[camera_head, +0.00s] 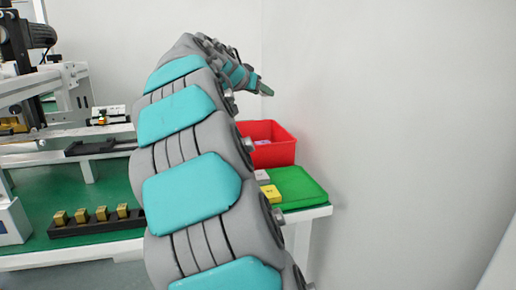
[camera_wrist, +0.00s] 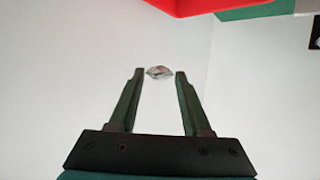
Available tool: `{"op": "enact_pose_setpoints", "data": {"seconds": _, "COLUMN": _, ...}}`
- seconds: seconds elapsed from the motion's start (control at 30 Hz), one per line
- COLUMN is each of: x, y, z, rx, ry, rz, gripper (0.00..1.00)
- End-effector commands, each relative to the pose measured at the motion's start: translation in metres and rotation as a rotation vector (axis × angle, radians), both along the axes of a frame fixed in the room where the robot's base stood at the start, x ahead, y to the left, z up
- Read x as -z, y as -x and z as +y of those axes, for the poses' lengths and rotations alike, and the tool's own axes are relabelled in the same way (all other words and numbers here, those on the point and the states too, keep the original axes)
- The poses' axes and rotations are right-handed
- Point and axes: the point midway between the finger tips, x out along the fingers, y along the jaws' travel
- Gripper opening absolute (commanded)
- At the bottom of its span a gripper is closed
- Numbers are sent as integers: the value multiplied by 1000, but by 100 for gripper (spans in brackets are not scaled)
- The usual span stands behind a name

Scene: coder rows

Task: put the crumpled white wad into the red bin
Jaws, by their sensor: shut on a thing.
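The crumpled white wad (camera_wrist: 159,72) is small and greyish white. It sits between the fingertips of my gripper (camera_wrist: 159,76) in the wrist view, and the gripper is shut on it. In the head view my gripper (camera_head: 266,90) is up beside the white wall, above and near the right side of the red bin; the wad cannot be made out there. The red bin (camera_head: 280,155) stands on the table, open at the top, with something small and pale inside. A red surface, likely the bin, also shows along the top edge of the wrist view (camera_wrist: 205,6).
A black rack (camera_head: 98,226) with several gold blocks stands at left. A white wall (camera_head: 400,130) is close on the right.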

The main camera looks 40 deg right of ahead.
Motion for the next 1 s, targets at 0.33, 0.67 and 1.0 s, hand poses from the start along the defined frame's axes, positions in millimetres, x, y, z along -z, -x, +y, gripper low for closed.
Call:
{"op": "enact_pose_setpoints", "data": {"seconds": 0.33, "x": 36, "y": 0, "z": 0, "rx": 0, "ry": -1, "rz": 1, "gripper": 0}}
{"op": "enact_pose_setpoints", "data": {"seconds": 0.67, "x": 56, "y": 0, "z": 0, "rx": 0, "ry": -1, "rz": 0, "gripper": 0}}
{"op": "enact_pose_setpoints", "data": {"seconds": 1.0, "x": 55, "y": 0, "z": 0, "rx": 0, "ry": -1, "rz": 0, "gripper": 66}}
